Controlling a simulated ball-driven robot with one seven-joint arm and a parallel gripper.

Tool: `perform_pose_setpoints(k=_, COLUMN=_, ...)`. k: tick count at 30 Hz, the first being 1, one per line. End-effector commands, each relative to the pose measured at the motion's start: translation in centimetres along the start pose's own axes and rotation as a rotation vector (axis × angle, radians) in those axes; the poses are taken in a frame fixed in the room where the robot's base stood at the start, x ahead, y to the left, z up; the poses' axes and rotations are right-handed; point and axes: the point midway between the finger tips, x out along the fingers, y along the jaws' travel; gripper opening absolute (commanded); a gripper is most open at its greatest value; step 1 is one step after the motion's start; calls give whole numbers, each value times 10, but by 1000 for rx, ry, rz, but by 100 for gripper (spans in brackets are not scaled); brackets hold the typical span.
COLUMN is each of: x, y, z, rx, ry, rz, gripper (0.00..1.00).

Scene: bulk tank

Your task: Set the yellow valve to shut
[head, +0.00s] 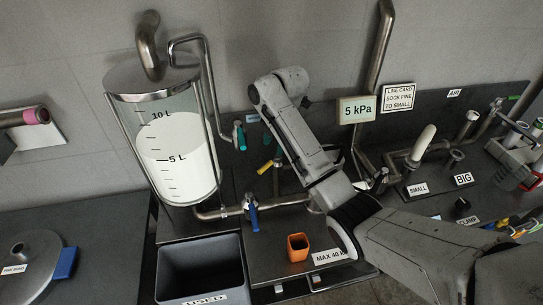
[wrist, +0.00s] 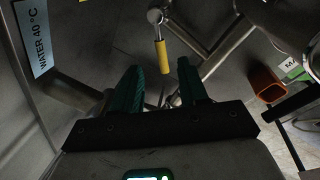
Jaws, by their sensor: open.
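The yellow valve (head: 265,167) has a short lever on the pipework right of the clear tank, partly beside my arm. In the head view its lever slants down to the left. In the wrist view the yellow lever (wrist: 162,58) hangs from a round metal hub, pointing toward my gripper. My gripper (wrist: 160,70) is open, with a dark green finger to each side of the lever's line. The lever's free end appears between the fingertips in the picture; I cannot tell the depth gap. No contact is visible. In the head view my arm hides most of the gripper.
A grey bin (head: 202,268) marked USED is in front. Metal pipes surround the lever.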

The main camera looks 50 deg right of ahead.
Motion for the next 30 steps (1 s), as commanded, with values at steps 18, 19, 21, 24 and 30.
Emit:
perform_pose_setpoints(k=18, x=79, y=0, z=0, rx=0, ry=0, rz=-1, gripper=43)
perform_pose_setpoints(k=19, x=80, y=0, z=0, rx=0, ry=0, rz=0, gripper=43)
perform_pose_setpoints(k=21, x=80, y=0, z=0, rx=0, ry=0, rz=0, gripper=43)
perform_pose_setpoints(k=24, x=80, y=0, z=0, rx=0, ry=0, rz=0, gripper=43)
perform_pose_setpoints(k=30, x=80, y=0, z=0, rx=0, ry=0, rz=0, gripper=30)
